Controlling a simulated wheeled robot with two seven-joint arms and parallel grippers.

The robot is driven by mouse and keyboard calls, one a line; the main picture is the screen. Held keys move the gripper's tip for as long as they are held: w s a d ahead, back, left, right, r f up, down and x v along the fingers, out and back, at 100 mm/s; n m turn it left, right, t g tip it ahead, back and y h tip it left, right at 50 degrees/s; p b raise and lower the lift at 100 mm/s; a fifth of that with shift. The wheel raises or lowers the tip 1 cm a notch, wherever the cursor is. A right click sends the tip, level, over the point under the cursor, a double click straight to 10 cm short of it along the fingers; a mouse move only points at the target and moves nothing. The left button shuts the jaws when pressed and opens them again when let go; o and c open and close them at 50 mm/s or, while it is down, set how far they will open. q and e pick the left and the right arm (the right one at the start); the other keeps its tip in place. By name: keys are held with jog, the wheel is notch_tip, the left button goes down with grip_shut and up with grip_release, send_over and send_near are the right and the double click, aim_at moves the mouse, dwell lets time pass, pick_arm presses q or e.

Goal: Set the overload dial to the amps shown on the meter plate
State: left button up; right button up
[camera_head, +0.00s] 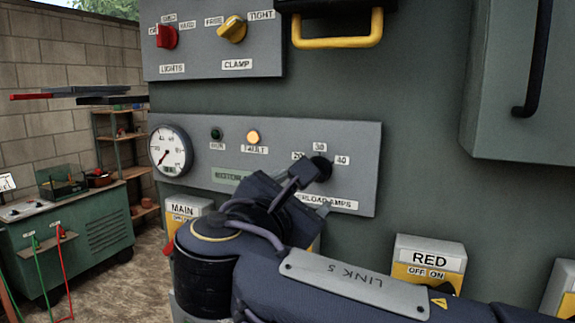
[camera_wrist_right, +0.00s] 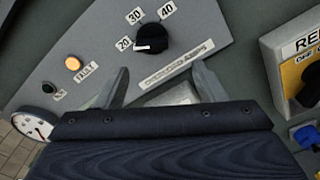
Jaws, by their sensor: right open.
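The black overload dial (camera_head: 319,169) is on the grey panel (camera_head: 355,140), amid labels 20, 30 and 40. In the wrist view the dial (camera_wrist_right: 153,38) has a white mark pointing left, toward 20. A green plate (camera_head: 225,174) below the lamps carries lettering I cannot read, its right end hidden by my gripper. A round white meter (camera_head: 170,150) is at the panel's left end. My right gripper (camera_head: 311,190) is open in front of the panel, just below the dial; its fingers (camera_wrist_right: 161,68) stand apart with nothing between them. My left gripper is not in view.
A FAULT lamp (camera_head: 253,137) glows amber beside a dark green lamp (camera_head: 216,134). Above are red LIGHTS (camera_head: 166,37) and yellow CLAMP (camera_head: 232,30) knobs and a yellow handle (camera_head: 340,38). MAIN (camera_head: 182,209) and RED (camera_head: 430,258) switch boxes sit below.

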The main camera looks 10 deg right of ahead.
jog(key=r+p+x, duration=0.1)
jog(key=x, duration=0.6)
jog(key=shift+w+p, duration=0.25)
jog(key=shift+p, duration=0.1)
jog(key=shift+a+r, duration=0.1)
jog(key=shift+r, duration=0.05)
jog(key=c, duration=1)
